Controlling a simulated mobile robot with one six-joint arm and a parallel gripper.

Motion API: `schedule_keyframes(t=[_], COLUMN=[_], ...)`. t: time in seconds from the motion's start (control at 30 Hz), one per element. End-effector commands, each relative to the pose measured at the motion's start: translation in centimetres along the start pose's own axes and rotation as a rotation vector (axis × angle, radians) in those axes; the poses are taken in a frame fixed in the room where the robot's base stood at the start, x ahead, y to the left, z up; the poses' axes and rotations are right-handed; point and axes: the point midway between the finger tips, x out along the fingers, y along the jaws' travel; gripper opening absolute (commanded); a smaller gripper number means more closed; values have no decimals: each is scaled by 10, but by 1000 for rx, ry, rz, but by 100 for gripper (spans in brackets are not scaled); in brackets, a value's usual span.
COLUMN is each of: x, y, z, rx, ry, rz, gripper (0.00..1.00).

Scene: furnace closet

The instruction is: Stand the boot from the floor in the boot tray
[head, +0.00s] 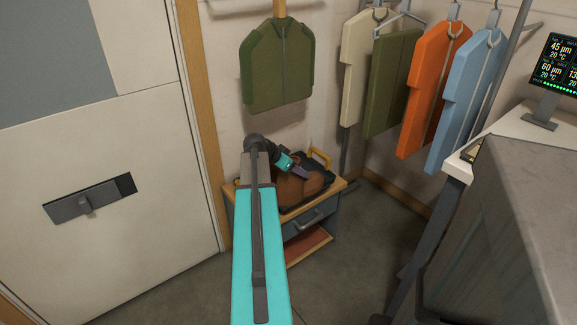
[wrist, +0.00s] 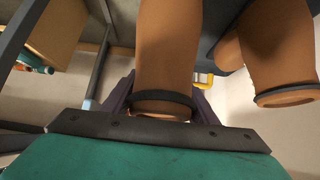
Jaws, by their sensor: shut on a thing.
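My gripper (head: 302,172) is shut on a brown boot (wrist: 165,60), with its purple fingers on either side of the shaft near the dark-rimmed top. A second brown boot (wrist: 283,50) is beside it at the right of the wrist view. In the head view the brown boots (head: 297,188) overlap at the dark boot tray (head: 295,207), which lies on a small cabinet and shows a yellow handle (head: 320,156). I cannot tell whether the held boot's sole touches the tray. My arm hides part of the tray's left side.
The low wooden-topped cabinet (head: 340,186) has a drawer and a lower shelf. A green jacket (head: 278,65) hangs above it. Several more garments hang at the right. A grey unit (head: 510,220) stands at the front right. A pale door (head: 100,190) is at the left.

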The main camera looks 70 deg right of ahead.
Motion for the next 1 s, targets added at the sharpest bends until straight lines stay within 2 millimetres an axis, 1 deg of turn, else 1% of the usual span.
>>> schedule_keyframes(t=[0.03,0.1,0.7,0.83,1.0], x=[2,4,20,22,23], y=[-8,-15,-73,-82,-84], z=[-2,-3,-11,-12,-13], rx=[0,-1,0,0,1], ry=[2,2,2,2,2], rz=[-1,-1,0,1,1], gripper=[0,0,0,0,0])
